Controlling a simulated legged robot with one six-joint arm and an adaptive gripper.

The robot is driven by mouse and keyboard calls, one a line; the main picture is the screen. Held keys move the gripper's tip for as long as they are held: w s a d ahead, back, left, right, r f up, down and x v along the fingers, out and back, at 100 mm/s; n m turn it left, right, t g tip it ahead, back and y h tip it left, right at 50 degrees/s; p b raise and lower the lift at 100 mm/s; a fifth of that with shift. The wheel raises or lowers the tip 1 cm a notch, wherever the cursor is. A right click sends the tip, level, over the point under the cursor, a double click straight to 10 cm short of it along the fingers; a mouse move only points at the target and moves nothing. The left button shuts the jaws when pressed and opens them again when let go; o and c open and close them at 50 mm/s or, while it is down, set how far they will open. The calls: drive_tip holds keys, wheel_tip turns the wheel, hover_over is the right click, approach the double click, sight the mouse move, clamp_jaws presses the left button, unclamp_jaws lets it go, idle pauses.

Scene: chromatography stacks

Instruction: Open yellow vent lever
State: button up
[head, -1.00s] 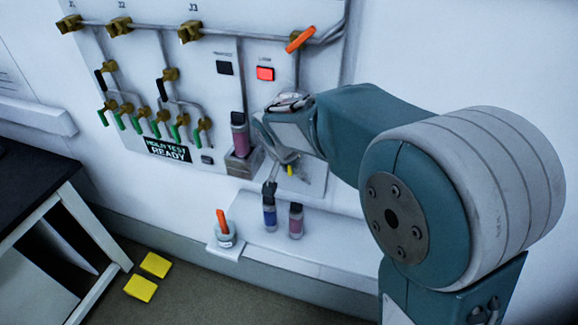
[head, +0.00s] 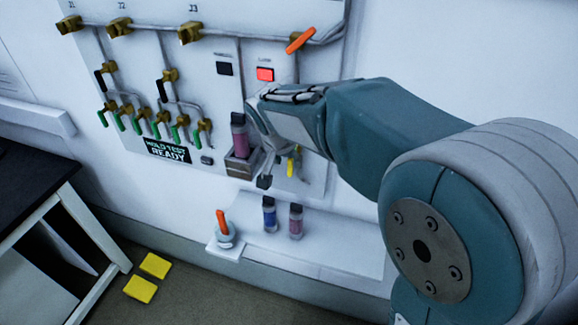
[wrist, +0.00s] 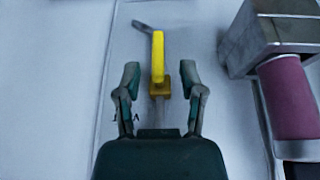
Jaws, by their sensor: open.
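The yellow vent lever (wrist: 157,58) stands upright in the wrist view, on a brass-coloured body (wrist: 160,88) on the white panel. My gripper (wrist: 161,72) is open, with one finger on each side of the lever and a visible gap to it on both sides. Whether the fingertips are level with the lever in depth, I cannot tell. In the head view, the lever (head: 291,165) shows as a small yellow piece below my wrist.
A purple-filled column (head: 239,136) sits in a metal block (head: 243,165) left of my gripper, close by. Below, a shelf (head: 325,245) carries a blue vial (head: 269,214), a purple vial (head: 296,221) and a cup (head: 226,236) with an orange stick. An orange lever (head: 300,41) is above.

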drive_tip(key=v, duration=0.7)
drive_tip(key=shift+r, duration=0.25)
drive_tip(key=shift+s, duration=0.1)
drive_tip(key=s+d+f+n+y, duration=0.1)
drive_tip(key=s+d+n, duration=0.1)
drive_tip(key=s+d, duration=0.5)
drive_tip(key=s+d+f+n+t, duration=0.1)
drive_tip(key=s+d+n, duration=0.1)
drive_tip(key=s+d, duration=0.6)
drive_tip(key=s, duration=0.6)
drive_tip(key=shift+y, duration=0.4)
drive_tip(key=shift+d, duration=0.1)
